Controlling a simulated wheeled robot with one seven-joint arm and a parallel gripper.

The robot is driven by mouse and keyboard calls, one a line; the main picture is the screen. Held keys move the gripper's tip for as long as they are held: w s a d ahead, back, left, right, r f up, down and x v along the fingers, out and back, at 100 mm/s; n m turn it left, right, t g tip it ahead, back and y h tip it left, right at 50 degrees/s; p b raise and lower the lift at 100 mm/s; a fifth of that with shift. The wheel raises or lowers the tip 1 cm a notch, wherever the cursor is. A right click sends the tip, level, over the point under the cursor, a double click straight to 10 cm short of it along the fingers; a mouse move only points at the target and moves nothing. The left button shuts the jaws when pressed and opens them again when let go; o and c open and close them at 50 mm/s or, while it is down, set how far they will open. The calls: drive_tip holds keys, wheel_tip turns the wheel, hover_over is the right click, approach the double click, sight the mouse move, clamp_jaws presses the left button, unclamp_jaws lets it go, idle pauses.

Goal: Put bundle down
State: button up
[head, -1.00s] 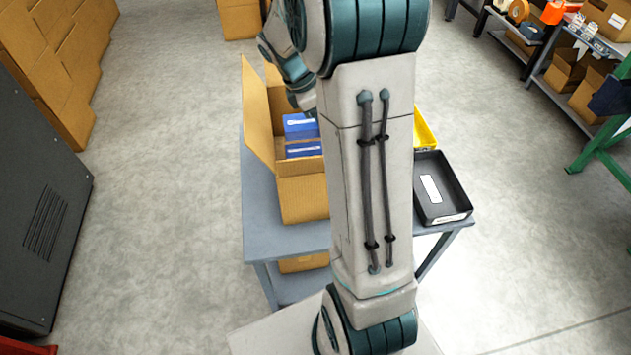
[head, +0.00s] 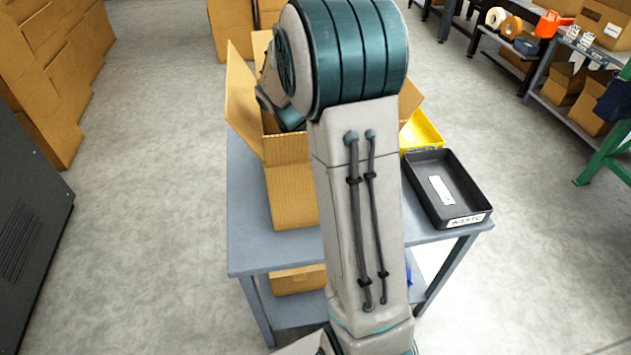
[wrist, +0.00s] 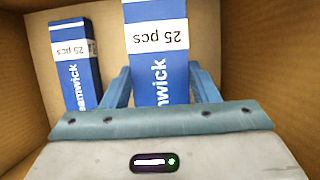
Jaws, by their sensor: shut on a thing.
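In the wrist view my gripper (wrist: 161,80) is shut on a blue bundle (wrist: 160,72), with a finger on each side. The bundle has a white "25 pcs" band and is inside an open cardboard box (wrist: 235,45). A second blue bundle (wrist: 76,65) with the same kind of band lies to the left, apart from the held one, near the box wall. I cannot tell whether the held bundle touches the box floor. In the head view the open box (head: 290,195) stands on a grey table (head: 290,250); my arm hides the gripper and the bundles.
A black tray (head: 447,190) with a white label lies at the table's right corner, and a yellow bin (head: 422,133) is behind it. Stacked cartons (head: 60,80) and a dark cabinet (head: 30,220) are on the left. Shelves (head: 560,65) stand at the right. Floor around the table is open.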

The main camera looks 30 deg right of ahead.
wheel_tip(320, 180, down, 7)
drive_tip(key=shift+b, duration=0.75)
drive_tip(key=shift+f, duration=0.15)
drive_tip(key=o, duration=1.1)
drive_tip(key=shift+c, duration=0.2)
drive_tip(key=p+v, duration=0.1)
drive_tip(key=v, duration=0.7)
drive_tip(key=shift+p, duration=0.4)
drive_tip(key=shift+d, duration=0.1)
